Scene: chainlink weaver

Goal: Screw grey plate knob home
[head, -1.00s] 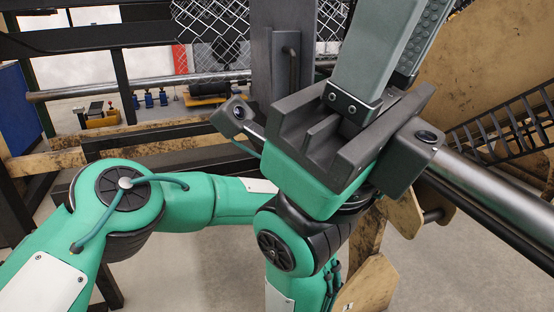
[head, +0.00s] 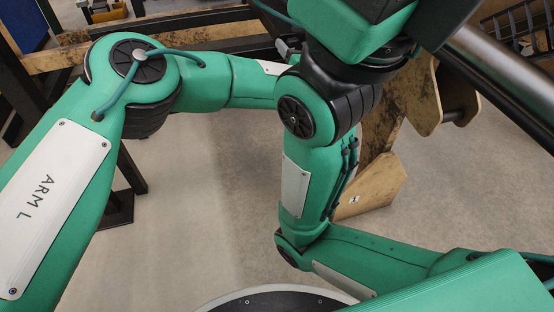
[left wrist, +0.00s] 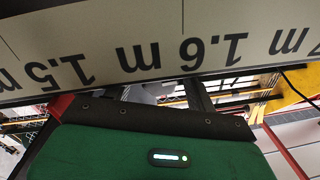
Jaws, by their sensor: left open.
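I cannot make out the grey plate or its knob in either current view. Only part of my left gripper (head: 448,18) shows, a green body cut off by the top edge of the head view; its fingers are out of frame there. The left wrist view has a green body with a black screwed rim and a small lit indicator (left wrist: 170,157) near its lower edge. I see nothing held. My right gripper is not in the frames.
A pale measuring board (left wrist: 160,45) marked 1.5 m and 1.6 m spans the top of the left wrist view. In the head view, a thick metal bar (head: 500,75) runs along the right, beside a wooden panel (head: 378,190). Pale floor (head: 200,220) lies open below.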

